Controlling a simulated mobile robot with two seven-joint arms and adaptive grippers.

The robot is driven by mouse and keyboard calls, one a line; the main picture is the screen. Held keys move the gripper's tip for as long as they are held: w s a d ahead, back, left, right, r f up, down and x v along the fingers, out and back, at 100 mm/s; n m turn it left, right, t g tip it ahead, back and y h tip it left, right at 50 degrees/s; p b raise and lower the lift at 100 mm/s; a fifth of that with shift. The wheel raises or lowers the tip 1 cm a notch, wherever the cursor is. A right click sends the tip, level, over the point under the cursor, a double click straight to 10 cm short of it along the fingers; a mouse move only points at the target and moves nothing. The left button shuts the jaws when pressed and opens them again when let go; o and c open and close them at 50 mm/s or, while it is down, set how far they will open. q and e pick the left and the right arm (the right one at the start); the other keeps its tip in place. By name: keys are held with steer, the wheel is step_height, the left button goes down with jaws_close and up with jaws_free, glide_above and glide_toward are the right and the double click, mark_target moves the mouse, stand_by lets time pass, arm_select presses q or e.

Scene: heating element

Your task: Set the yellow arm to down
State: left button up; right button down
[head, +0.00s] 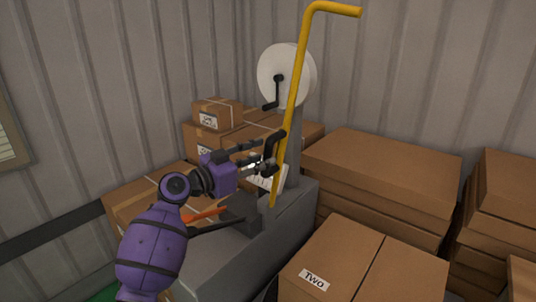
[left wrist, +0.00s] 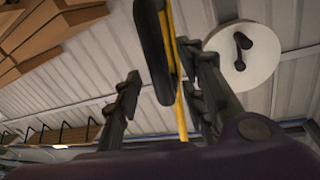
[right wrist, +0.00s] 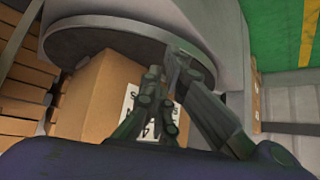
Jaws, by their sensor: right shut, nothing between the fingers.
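The yellow arm (head: 298,90) is a long bent bar that stands nearly upright on the grey machine (head: 235,255), with its top bent to the right. A black curved handle (head: 274,145) sits by its lower part. My left gripper (head: 262,158) is beside this handle, its fingers apart. In the left wrist view, the yellow arm (left wrist: 180,110) and a black part (left wrist: 155,50) show between the spread fingers (left wrist: 163,88); I cannot tell whether they touch. My right gripper (right wrist: 162,78) is shut and empty, below a round grey disc (right wrist: 105,42).
A white wheel with a black crank (head: 286,75) is behind the yellow arm. Cardboard boxes (head: 385,165) crowd the right and back. An orange lever (head: 205,215) is below my left gripper.

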arm_select(q)
steer(key=shift+x, duration=1.5)
jaws_close()
